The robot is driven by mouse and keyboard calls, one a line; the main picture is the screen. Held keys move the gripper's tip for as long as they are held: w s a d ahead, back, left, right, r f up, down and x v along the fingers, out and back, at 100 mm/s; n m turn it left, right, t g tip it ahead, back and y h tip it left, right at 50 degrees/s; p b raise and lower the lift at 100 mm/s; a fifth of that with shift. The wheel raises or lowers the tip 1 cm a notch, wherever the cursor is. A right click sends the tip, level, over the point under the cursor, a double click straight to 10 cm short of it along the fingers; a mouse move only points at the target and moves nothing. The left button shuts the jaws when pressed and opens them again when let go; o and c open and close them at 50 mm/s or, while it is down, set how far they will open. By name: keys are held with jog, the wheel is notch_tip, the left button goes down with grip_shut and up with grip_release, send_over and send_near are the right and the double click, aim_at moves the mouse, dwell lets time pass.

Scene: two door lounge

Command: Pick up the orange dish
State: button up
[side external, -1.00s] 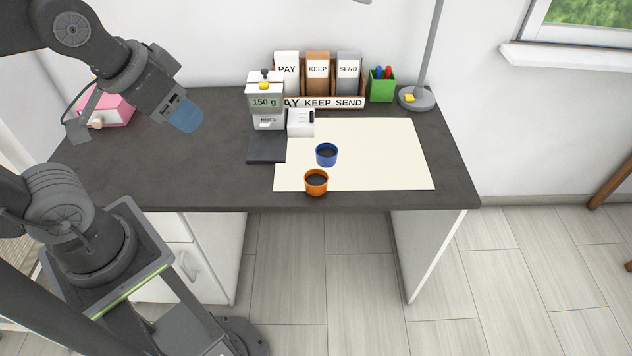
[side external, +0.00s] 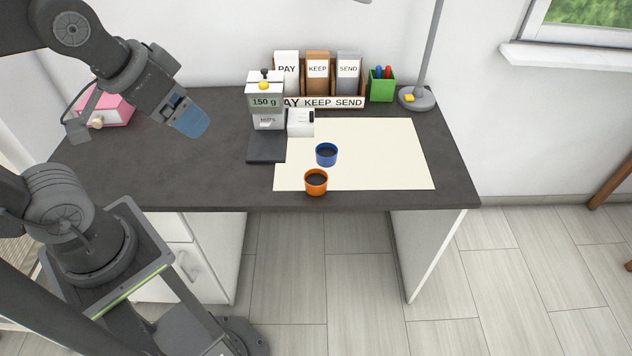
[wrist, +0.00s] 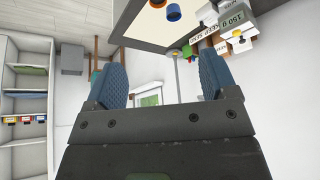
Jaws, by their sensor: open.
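The orange dish (side external: 316,182) is a small round cup with a dark inside. It stands upright at the front edge of the cream mat (side external: 385,160) on the dark desk. A blue dish (side external: 326,154) of the same kind stands just behind it. My gripper (side external: 192,122) is in the air over the left part of the desk, well to the left of both dishes. In the wrist view my gripper (wrist: 163,84) shows two blue fingers wide apart with nothing between them. The orange dish (wrist: 157,3) and the blue dish (wrist: 174,12) show at the top edge there.
A scale (side external: 266,115) reading 150 g stands left of the mat. Behind are a PAY, KEEP, SEND letter rack (side external: 317,75), a green pen holder (side external: 382,84) and a lamp (side external: 416,98). A pink box (side external: 108,108) is at the far left. The desk's left front is clear.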

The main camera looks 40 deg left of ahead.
jog(key=shift+o, duration=1.3)
jog(key=n+g+y, duration=0.2)
jog(key=n+g, duration=0.3)
jog(key=n, duration=1.2)
send_over(317, 177)
jog(key=d, duration=0.1)
notch_tip(317, 177, down, 28)
jog(key=shift+r, duration=0.1)
jog(key=shift+a+f, duration=0.2)
jog(key=shift+f, duration=0.85)
jog(key=shift+a+f, duration=0.15)
jog(key=shift+f, duration=0.9)
jog(key=shift+a+f, duration=0.2)
jog(key=shift+f, duration=0.85)
jog(key=c, duration=1)
